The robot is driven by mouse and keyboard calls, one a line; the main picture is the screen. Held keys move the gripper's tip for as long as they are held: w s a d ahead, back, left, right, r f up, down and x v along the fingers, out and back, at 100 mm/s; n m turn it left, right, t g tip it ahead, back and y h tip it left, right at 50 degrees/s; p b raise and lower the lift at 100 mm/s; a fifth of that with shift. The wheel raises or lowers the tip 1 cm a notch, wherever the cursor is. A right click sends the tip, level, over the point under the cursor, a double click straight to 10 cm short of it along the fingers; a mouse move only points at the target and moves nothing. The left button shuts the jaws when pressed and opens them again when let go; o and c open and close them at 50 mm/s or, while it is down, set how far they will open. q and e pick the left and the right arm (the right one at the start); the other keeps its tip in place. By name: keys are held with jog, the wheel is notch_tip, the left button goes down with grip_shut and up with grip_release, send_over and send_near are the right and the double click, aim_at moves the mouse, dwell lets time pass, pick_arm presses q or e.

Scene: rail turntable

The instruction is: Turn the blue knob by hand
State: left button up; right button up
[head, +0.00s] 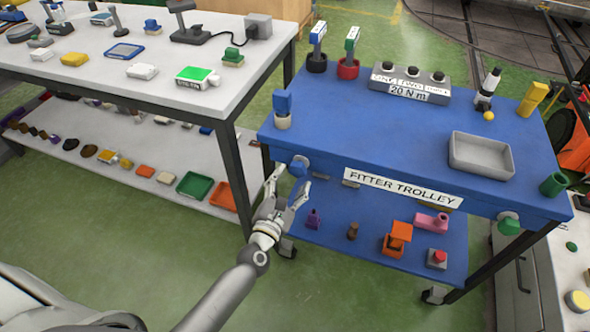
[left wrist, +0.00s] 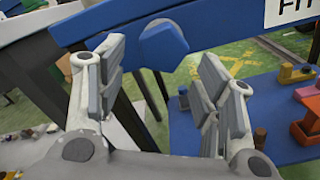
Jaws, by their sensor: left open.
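The blue knob (head: 299,167) is on the front edge of the blue trolley (head: 400,150), at its left end. In the left wrist view the blue knob (left wrist: 163,45) is faceted and shows beyond the fingertips, between them. My left gripper (head: 288,180) is open in front of the knob, its fingers on either side and apart from it. In the left wrist view the left gripper (left wrist: 157,85) is empty, with the knob a little above the middle of the gap. My right gripper is not in view.
A green knob (head: 509,224) is on the trolley's right end. A sign (head: 402,188) reads FITTER TROLLEY. The lower shelf (head: 375,255) holds a red button box (head: 437,258) and an orange item (head: 397,239). A white table (head: 140,85) stands left. Green floor is clear in front.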

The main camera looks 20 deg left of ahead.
aim_at(294, 174)
pick_arm(q)
jog(key=shift+w+d, duration=0.1)
jog(key=shift+w, duration=2.15)
jog(key=shift+c, duration=0.5)
jog(key=c, duration=0.8)
